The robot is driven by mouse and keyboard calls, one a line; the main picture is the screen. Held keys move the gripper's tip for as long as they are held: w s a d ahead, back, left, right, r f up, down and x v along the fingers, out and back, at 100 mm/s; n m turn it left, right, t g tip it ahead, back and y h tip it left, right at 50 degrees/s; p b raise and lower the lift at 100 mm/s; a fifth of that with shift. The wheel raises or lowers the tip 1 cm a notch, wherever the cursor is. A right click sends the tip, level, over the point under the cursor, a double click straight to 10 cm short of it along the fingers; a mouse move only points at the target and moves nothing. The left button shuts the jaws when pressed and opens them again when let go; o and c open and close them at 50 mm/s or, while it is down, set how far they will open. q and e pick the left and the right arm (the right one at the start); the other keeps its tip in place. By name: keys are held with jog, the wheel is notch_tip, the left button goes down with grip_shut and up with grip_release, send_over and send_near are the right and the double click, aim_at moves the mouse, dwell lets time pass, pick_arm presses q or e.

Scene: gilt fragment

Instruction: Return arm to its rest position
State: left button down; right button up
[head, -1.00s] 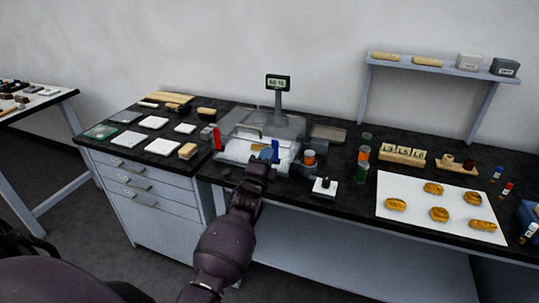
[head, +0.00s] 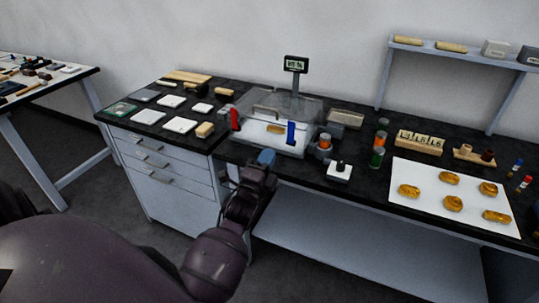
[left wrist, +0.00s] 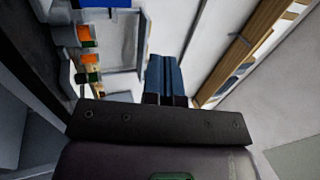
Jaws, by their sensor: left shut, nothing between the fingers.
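My left gripper (head: 265,158) is in front of the bench's front edge in the head view, with its blue fingertips just below and in front of the scale. In the left wrist view its blue fingers (left wrist: 166,78) are pressed together with nothing between them. A scale with a clear draft cover (head: 272,122) stands on the black bench, and a gilt fragment (head: 275,129) lies inside it. A red post (head: 235,118) and a blue post (head: 291,133) flank its front. My right gripper does not show.
A white sheet (head: 428,208) with several gilt pieces lies on the bench at the right. White tiles (head: 179,125) lie at the left above a drawer cabinet (head: 165,185). A wall shelf (head: 465,54) is at upper right. The floor before the bench is clear.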

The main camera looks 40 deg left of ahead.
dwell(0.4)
pick_arm(q)
jog(key=s+d+f+n+g+h, duration=0.1)
jog(key=s+d+f+n+g, duration=0.2)
jog(key=s+f, duration=0.4)
jog(key=s+d+f+n+g+h, duration=0.2)
jog(key=s+d+f+n+g, duration=0.1)
jog(key=s+f+n, duration=0.3)
jog(key=s+d+f+n+g+h, duration=0.1)
jog(key=s+d+f+n+g, duration=0.3)
jog(key=s+f, duration=0.4)
jog(key=shift+s+f+n+h, duration=0.3)
jog(key=shift+s+n+h, duration=0.1)
jog(key=shift+s+n, duration=0.25)
